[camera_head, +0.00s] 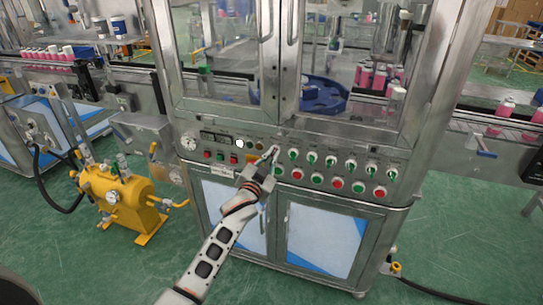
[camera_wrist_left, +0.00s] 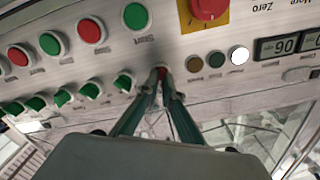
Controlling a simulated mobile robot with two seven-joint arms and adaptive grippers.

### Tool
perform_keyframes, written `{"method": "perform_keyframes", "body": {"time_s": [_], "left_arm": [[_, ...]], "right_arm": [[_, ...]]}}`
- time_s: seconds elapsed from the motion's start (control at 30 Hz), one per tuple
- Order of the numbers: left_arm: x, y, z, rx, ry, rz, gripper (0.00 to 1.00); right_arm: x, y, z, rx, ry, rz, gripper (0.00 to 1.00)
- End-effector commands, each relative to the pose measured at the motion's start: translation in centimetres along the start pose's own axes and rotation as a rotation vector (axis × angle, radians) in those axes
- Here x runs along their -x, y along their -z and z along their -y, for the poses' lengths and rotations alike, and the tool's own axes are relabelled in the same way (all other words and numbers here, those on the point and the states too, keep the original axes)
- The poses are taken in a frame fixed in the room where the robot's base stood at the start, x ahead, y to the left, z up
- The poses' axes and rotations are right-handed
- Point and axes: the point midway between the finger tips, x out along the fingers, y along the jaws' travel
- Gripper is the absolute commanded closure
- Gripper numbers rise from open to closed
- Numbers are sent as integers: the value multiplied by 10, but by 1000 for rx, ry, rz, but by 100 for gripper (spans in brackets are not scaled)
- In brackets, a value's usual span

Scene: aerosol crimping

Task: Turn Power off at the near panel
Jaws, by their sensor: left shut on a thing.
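The near panel is the machine's grey front control strip (camera_head: 400,188), with a row of green selector knobs (camera_head: 330,160) above red and green push buttons (camera_head: 337,183). My left gripper (camera_head: 271,154) reaches the panel at the left end of that knob row. In the left wrist view its fingers (camera_wrist_left: 162,80) are closed on a small red knob (camera_wrist_left: 161,72), mostly hidden between the tips. The knob's label and exact angle cannot be read. A white lamp (camera_wrist_left: 239,56) is lit beside two dim ones. My right gripper is not in view.
A red emergency knob on a yellow plate (camera_wrist_left: 208,8) and a green button (camera_wrist_left: 136,16) are close to my left fingers. Glass doors rise above the panel. A yellow pump unit (camera_head: 118,195) stands on the green floor at left.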

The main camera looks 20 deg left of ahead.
Motion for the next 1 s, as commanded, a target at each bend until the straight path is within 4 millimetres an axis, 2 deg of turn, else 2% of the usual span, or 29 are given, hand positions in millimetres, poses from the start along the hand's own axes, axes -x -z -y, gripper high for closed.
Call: {"method": "perform_keyframes", "body": {"time_s": [0.27,0.8,1.0], "left_arm": [[0,2,2,214,0,2,100],[0,0,4,706,0,4,100],[1,-1,3,842,0,4,100]], "right_arm": [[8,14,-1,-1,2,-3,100],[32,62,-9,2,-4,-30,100],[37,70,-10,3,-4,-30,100]]}}
